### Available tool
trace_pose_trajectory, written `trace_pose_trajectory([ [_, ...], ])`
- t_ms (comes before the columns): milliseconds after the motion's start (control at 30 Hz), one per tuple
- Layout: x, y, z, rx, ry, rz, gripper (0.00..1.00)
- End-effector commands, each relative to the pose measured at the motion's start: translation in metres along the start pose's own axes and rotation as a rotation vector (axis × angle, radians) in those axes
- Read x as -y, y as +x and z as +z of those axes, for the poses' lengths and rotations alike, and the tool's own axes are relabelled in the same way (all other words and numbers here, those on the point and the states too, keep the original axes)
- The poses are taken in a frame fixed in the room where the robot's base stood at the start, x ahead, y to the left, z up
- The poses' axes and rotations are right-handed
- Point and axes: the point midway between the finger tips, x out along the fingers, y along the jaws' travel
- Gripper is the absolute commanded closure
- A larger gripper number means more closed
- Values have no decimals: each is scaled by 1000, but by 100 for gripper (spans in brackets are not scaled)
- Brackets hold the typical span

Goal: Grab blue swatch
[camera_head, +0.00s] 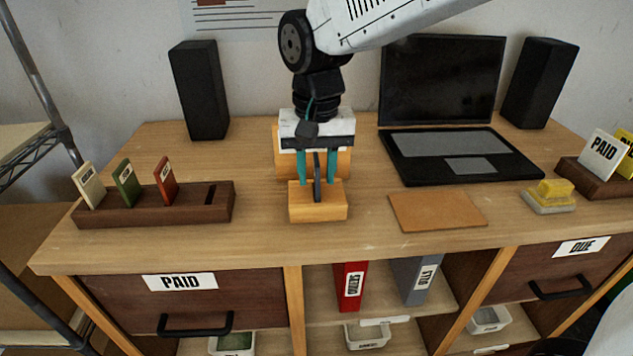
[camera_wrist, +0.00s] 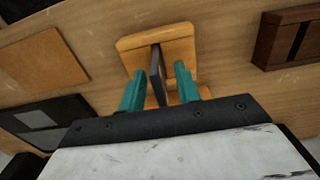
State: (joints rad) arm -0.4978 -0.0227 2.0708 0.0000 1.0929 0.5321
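A thin dark blue-grey swatch (camera_head: 317,178) stands upright, edge-on, in the small light-wood stand (camera_head: 318,212) at the middle of the desk. It also shows in the wrist view (camera_wrist: 157,72), between my fingers. My gripper (camera_head: 317,181) points down over the stand, with one teal finger on each side of the swatch. In the wrist view my gripper (camera_wrist: 158,84) shows gaps between both fingers and the swatch, so it is open and not holding it.
A dark wooden rack (camera_head: 152,212) at left holds cream, green and red swatches and has an empty slot at its right end. A brown pad (camera_head: 437,211), a laptop (camera_head: 445,155) and a yellow sponge-like block (camera_head: 552,194) lie to the right. Speakers stand at the back.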

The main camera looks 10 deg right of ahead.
Motion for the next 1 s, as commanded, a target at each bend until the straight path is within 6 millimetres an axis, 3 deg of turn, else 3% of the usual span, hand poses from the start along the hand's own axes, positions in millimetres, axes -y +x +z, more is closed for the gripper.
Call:
trace_pose_trajectory([
  [67,0,0,0,0,0,0,67],
  [200,0,0,0,0,0,0,100],
  [667,0,-4,0,0,0,0,100],
  [933,0,-38,0,-3,0,-2,100],
  [1000,-3,-38,15,-1,-2,-1,100],
])
